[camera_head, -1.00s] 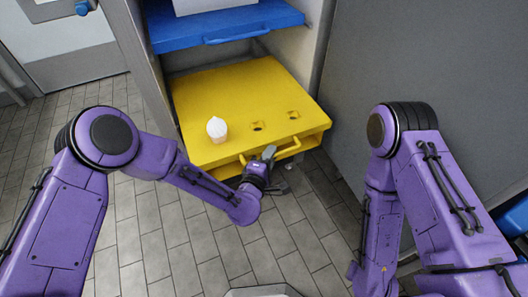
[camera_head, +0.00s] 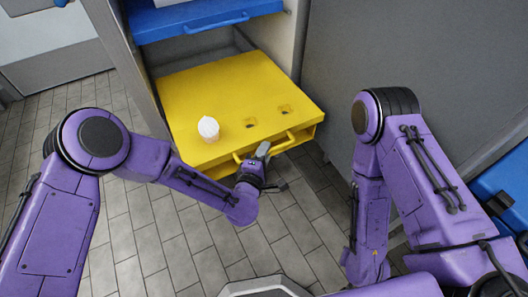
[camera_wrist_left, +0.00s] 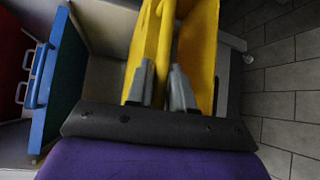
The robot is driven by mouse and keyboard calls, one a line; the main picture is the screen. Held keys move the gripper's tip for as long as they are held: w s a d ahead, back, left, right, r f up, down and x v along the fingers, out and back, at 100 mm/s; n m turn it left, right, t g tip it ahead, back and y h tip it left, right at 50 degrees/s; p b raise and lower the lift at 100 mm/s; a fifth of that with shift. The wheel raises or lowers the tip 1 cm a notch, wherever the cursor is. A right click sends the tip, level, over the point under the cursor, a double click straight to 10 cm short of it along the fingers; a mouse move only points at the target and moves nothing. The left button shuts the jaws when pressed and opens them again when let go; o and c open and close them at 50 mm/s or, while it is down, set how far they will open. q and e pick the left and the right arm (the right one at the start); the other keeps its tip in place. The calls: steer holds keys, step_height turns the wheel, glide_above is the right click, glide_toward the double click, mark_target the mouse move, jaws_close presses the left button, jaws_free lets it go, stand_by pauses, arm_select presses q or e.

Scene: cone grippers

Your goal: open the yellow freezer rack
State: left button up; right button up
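The yellow freezer rack (camera_head: 190,100) is slid out of the cabinet in the head view, with its flat top showing and a dark gap behind it. Its front handle (camera_head: 285,143) is a yellow bar. A white-topped cup (camera_head: 209,129) stands upright on the rack's top, left of two holes. My right gripper is out of view.
A blue rack (camera_head: 165,27) with its own handle sits above the yellow one. The grey cabinet side (camera_head: 400,50) rises on the right. A blue object (camera_head: 500,175) is at the right edge. Tiled floor (camera_head: 115,235) is open at the left and front.

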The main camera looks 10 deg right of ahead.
arm_select(q)
steer(key=shift+o, duration=0.9)
steer(key=v, duration=1)
steer(key=shift+s+p, duration=0.25)
steer(key=shift+p, duration=0.05)
steer(key=shift+a, duration=0.1)
